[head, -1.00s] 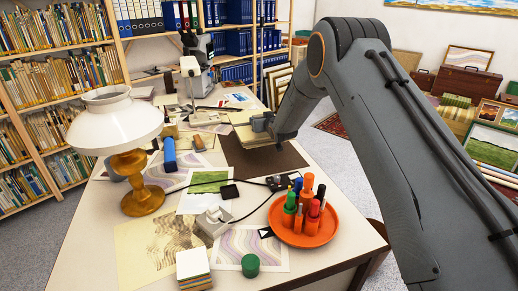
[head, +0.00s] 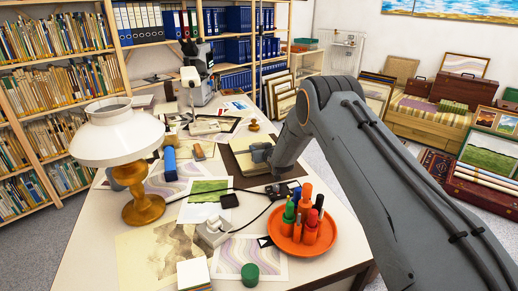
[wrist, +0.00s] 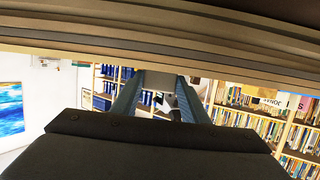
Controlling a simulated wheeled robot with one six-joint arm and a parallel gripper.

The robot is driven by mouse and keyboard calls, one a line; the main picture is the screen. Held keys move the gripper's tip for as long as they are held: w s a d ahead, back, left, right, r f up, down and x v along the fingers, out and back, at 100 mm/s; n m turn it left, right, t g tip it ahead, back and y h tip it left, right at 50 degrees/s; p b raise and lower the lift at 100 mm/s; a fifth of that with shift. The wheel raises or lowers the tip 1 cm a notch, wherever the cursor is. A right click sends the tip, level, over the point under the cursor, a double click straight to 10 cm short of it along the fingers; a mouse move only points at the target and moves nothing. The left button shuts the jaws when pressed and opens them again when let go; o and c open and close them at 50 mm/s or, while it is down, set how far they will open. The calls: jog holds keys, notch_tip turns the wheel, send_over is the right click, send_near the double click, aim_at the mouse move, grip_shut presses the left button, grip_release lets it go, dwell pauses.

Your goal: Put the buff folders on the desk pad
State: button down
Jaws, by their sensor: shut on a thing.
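The buff folders (head: 245,161) form a thin flat stack in my gripper (head: 262,153), over the dark brown desk pad (head: 238,142). My gripper is shut on the folders. Whether they touch the pad cannot be told.
An orange tray (head: 283,246) with several markers stands near the front right edge. A black cable (head: 247,217) crosses the desk. A white lamp (head: 117,140) stands at the left, a microscope (head: 196,75) at the back. Prints lie on the desk's front part.

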jog(key=shift+w, duration=0.1)
jog(key=c, duration=1.5)
grip_release()
jog(key=shift+f, duration=0.2)
jog(key=o, duration=0.5)
jog(key=shift+r, duration=0.1)
jog(key=shift+c, duration=0.2)
jog(key=shift+r, duration=0.2)
jog(key=v, duration=0.7)
jog(key=shift+s+b, duration=0.3)
jog(key=shift+b, duration=0.1)
jog(key=shift+d, duration=0.1)
